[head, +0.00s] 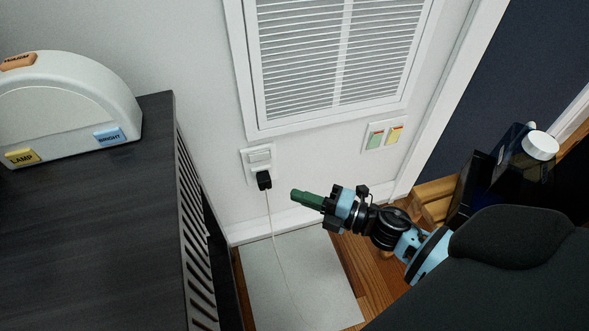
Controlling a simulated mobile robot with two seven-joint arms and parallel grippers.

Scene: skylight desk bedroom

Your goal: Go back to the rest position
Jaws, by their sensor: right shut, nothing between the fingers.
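My right gripper (297,196) reaches in from the right, in front of the wall. Its green fingers are closed together and hold nothing. The fingertips point left, a little to the right of a black plug (264,180) in the wall outlet (259,157), with a visible gap between them in the picture. My right forearm runs back down to the right, partly hidden behind a dark rounded shape. My left gripper is out of view.
A dark desk or cabinet (85,235) with slatted side stands at left, bearing a white rounded box (65,105) with coloured labels. A white cable (274,240) hangs from the plug over a pale floor panel (315,270). A louvred vent (335,60) and switch plate (385,136) are on the wall.

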